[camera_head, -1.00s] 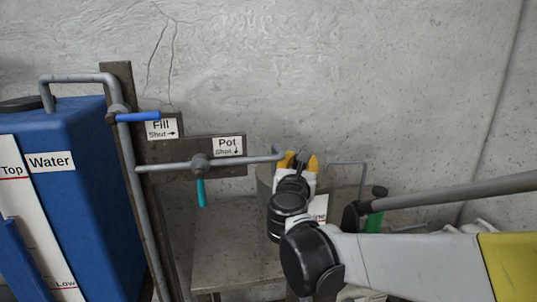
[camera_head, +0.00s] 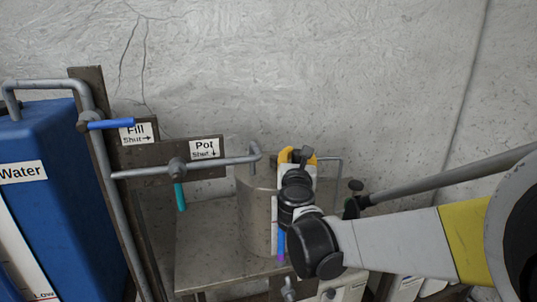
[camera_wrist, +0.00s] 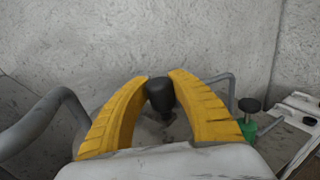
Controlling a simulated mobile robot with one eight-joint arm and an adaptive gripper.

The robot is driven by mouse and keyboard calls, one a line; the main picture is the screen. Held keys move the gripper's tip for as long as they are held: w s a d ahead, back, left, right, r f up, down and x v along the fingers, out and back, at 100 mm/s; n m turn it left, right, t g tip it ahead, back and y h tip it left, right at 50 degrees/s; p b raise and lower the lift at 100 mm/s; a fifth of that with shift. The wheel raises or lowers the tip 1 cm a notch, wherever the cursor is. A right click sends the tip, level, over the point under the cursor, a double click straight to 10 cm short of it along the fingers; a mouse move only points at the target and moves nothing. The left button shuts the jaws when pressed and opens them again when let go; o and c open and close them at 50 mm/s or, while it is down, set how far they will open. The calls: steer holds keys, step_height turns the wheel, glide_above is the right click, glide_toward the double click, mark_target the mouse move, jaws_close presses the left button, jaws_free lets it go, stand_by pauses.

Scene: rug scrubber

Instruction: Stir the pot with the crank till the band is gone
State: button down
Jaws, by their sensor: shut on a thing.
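The grey metal pot (camera_head: 257,218) stands on a metal stand, partly hidden by my wrist and arm. My gripper (camera_head: 298,153) is above its right side with yellow fingers. In the wrist view my gripper (camera_wrist: 159,84) is shut on the black crank knob (camera_wrist: 160,96), which sits between the fingers. The rest of the crank is mostly hidden. A narrow blue and purple strip (camera_head: 281,243) shows on the pot's front beside my wrist; I cannot tell whether it is the band. The pot's inside is not visible.
A grey pipe spout (camera_head: 256,150) ends close left of my gripper. The Pot valve has a teal handle (camera_head: 180,196), the Fill valve a blue one (camera_head: 110,125). A blue water tank (camera_head: 62,170) stands left. The stand top (camera_head: 207,250) is bare left of the pot.

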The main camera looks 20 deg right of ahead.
steer(key=shift+s+d+f, duration=0.1)
steer(key=shift+d, duration=0.3)
stand_by(0.5)
steer(key=c, duration=1.4)
jaws_free()
steer(key=shift+d, duration=0.1)
steer(key=o, duration=0.3)
steer(key=shift+s+d, duration=0.15)
steer(key=shift+s, duration=0.05)
steer(key=shift+w+a, duration=0.15)
steer(key=shift+a, duration=0.1)
steer(key=v, duration=1.2)
steer(key=shift+w, duration=0.1)
